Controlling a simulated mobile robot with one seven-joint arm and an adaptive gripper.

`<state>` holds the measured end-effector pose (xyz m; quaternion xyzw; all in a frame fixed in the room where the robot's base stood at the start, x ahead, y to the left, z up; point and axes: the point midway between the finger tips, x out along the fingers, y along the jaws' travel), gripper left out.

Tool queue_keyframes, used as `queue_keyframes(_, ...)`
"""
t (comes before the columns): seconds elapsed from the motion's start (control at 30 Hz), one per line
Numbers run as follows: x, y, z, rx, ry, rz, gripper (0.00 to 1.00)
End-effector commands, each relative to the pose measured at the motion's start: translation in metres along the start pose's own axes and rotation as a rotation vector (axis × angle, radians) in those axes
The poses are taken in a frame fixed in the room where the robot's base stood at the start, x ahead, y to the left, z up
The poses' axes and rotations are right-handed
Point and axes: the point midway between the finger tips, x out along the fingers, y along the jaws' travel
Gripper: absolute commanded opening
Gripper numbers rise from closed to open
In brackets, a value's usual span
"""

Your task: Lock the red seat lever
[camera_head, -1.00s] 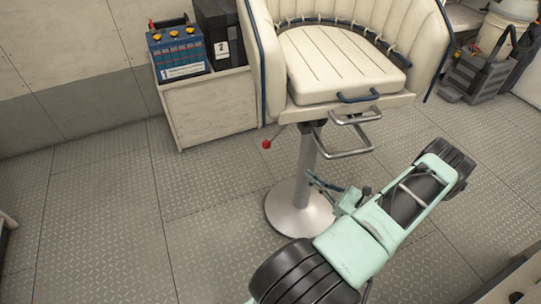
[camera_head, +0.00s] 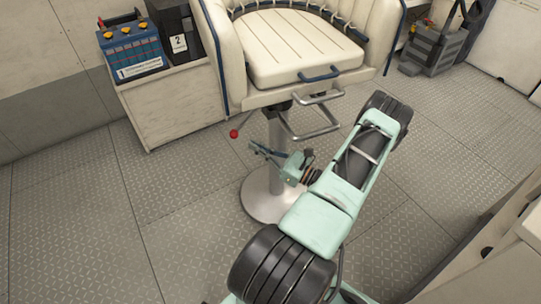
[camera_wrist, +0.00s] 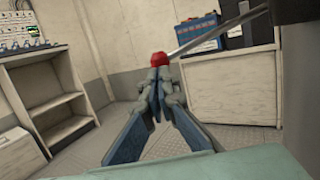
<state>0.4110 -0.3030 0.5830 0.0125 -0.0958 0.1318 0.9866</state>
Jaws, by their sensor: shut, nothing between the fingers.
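The seat lever is a thin rod with a red knob (camera_head: 234,134), sticking out to the left from under the cream helm seat (camera_head: 300,52). My gripper (camera_head: 254,147) is below and to the right of the knob in the head view, left of the seat's metal pedestal. In the wrist view the red knob (camera_wrist: 159,59) shows just beyond the fingertips of my gripper (camera_wrist: 158,77), and the lever rod (camera_wrist: 215,34) runs up to the right. The fingers are together with nothing between them. I cannot tell whether the fingertips touch the knob.
A metal footrest (camera_head: 311,125) hangs under the seat front, close above my arm. A cream locker (camera_head: 172,108) with a blue battery (camera_head: 131,51) and a black box (camera_head: 176,28) stands at left. The wrist view shows shelves (camera_wrist: 45,95) at left. Floor at left is clear.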

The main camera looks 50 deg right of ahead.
Motion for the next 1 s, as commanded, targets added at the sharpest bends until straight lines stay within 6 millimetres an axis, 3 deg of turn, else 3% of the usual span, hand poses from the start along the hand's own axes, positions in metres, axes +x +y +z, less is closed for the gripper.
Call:
queue_keyframes(0.1, 0.020, 0.001, -0.002, 0.001, 0.001, 0.003, 0.00)
queue_keyframes(0.3, 0.037, 0.000, -0.001, -0.001, 0.001, 0.002, 0.00)
queue_keyframes(1.0, 0.047, 0.002, -0.001, -0.001, 0.000, -0.022, 0.00)
